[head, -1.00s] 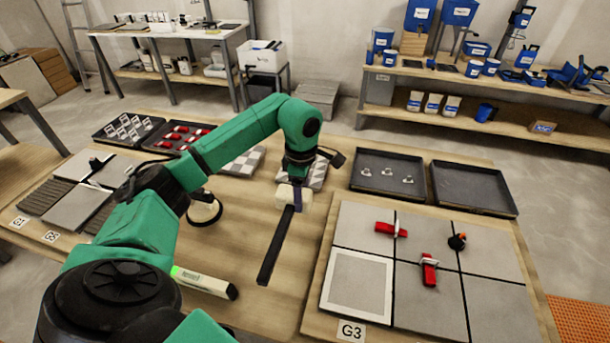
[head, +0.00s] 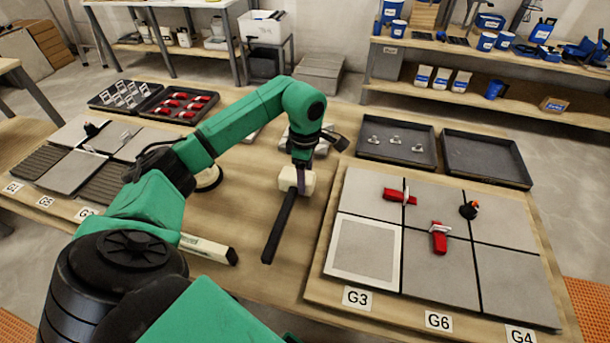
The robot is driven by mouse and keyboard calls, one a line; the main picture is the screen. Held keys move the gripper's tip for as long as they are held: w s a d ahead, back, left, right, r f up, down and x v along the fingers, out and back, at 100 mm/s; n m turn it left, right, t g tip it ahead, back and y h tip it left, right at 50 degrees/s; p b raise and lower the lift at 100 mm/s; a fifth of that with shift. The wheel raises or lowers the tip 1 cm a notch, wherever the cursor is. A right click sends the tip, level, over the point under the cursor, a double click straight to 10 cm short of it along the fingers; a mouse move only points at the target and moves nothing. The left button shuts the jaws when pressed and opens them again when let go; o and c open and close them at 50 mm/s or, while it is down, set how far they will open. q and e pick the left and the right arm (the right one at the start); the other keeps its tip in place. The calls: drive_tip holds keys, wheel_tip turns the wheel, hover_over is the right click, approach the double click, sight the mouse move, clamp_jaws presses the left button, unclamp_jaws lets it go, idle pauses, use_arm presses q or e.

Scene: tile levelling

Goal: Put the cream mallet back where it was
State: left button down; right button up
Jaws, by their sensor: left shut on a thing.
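The mallet has a cream head (head: 289,181) and a long black handle (head: 279,230). My left gripper (head: 300,168) is shut on the mallet at its head. The handle points toward the near side, over the bare wooden bench (head: 232,215) left of the tiled board. I cannot tell whether the mallet touches the bench or hangs just above it. My right gripper is out of view.
The tiled board (head: 425,302) at right carries red clamp pieces (head: 439,241) and a black-and-orange knob (head: 468,211). Behind it stand a tray with small clips (head: 370,155) and an empty tray (head: 487,160). A pale level (head: 208,250) lies partly behind my left arm.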

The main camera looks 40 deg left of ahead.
use_arm(q)
drive_tip(key=shift+f+b, duration=0.4)
drive_tip(key=shift+f, duration=0.15)
unclamp_jaws()
wheel_tip(320, 180, up, 8)
drive_tip(key=shift+r, duration=0.1)
wheel_tip(320, 180, up, 6)
drive_tip(key=shift+r+p, duration=0.25)
drive_tip(key=shift+p, duration=0.45)
